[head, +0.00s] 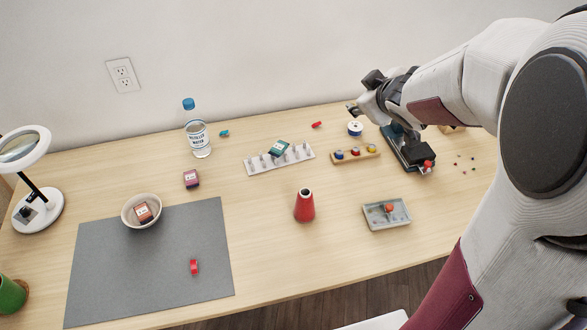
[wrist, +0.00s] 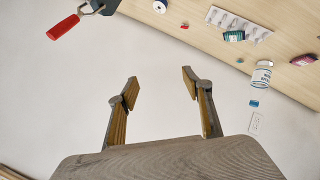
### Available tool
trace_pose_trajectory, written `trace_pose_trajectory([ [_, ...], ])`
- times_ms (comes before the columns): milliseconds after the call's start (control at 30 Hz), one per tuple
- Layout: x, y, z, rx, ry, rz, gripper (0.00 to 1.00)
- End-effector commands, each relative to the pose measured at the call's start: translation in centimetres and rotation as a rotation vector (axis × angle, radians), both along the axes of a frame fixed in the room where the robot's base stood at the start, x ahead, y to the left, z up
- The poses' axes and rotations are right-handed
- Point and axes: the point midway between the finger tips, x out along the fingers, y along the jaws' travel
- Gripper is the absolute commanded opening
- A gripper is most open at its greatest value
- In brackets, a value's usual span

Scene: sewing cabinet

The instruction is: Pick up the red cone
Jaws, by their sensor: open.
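The red cone (head: 304,206) stands upright on the wooden table in the head view, right of the grey mat and left of a small grey tray. Its narrow top is pale with a dark opening. My gripper (head: 352,108) is at the back right of the table in the head view, well behind and above the cone. In the wrist view my gripper (wrist: 160,86) has its two fingers spread wide with nothing between them. I cannot make out the cone in the wrist view.
A spool rack (head: 356,155) and a spiked white rack (head: 280,160) stand behind the cone. The grey tray (head: 372,220) is to its right, and the grey mat (head: 110,250) to its left. A bottle (head: 199,140) stands at the back. Bare table surrounds the cone.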

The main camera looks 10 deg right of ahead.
Motion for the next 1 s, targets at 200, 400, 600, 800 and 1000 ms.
trace_pose_trajectory([
  [200, 2.5, 0.1, -3.5, 0.011, 0.005, 0.139, 0.5],
  [400, 3.6, 0.9, -7.1, 0.049, 0.015, 0.276, 0.5],
  [600, 3.6, 2.2, -10.9, 0.118, 0.031, 0.415, 0.5],
  [800, 2.4, 3.6, -14.6, 0.216, 0.05, 0.552, 0.5],
  [1000, 0.0, 5.2, -17.9, 0.342, 0.069, 0.684, 0.5],
])
